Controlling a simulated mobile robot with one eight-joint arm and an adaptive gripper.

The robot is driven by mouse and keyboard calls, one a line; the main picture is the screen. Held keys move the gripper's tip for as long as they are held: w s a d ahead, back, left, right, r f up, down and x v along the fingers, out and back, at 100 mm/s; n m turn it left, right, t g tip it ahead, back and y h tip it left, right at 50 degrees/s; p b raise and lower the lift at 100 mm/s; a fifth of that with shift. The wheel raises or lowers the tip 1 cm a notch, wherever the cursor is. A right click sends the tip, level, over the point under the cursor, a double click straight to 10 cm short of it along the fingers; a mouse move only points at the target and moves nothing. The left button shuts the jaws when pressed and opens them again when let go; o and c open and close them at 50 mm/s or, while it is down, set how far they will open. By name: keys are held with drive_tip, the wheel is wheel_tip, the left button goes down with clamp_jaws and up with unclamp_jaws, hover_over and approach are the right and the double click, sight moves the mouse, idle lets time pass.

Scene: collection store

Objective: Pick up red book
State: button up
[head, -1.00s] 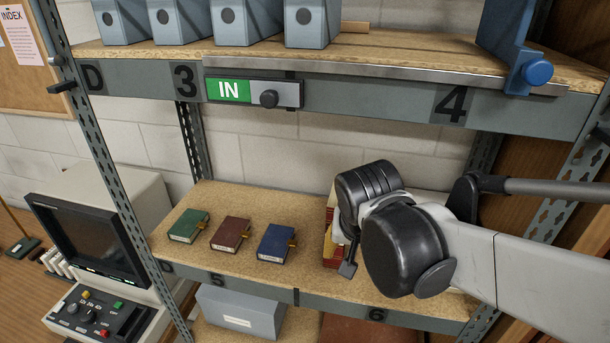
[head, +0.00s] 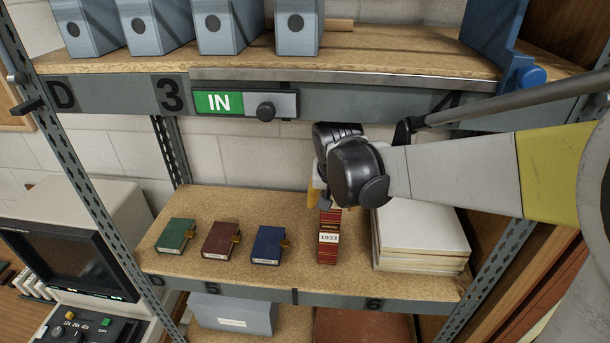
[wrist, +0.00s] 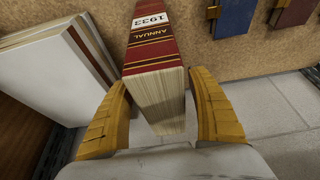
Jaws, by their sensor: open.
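The thick red book (head: 328,248) stands upright on the lower shelf, its spine with a white 1933 label facing out. In the wrist view the red book (wrist: 152,45) shows its red spine and cream page edges. My gripper (head: 319,194) is at the upper part of the book, partly hidden behind my wrist in the head view. In the wrist view my gripper (wrist: 160,82) is open, with one yellow finger on each side of the book. A small gap shows beside the right finger; contact on the left is unclear.
A stack of white-paged volumes (head: 422,235) stands close right of the red book. Small blue (head: 269,245), maroon (head: 221,239) and green (head: 175,235) books lie to the left.

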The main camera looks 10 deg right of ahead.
drive_tip(key=shift+w+d+f, duration=0.15)
drive_tip(key=shift+w+f, duration=0.15)
drive_tip(key=shift+w, duration=0.2)
drive_tip(key=shift+w+d+f, duration=0.15)
drive_tip(key=shift+w+f, duration=0.1)
drive_tip(key=shift+w, duration=0.25)
drive_tip(key=shift+w+f, duration=0.1)
drive_tip(key=shift+f, duration=0.2)
drive_tip(key=shift+c, duration=0.4)
clamp_jaws()
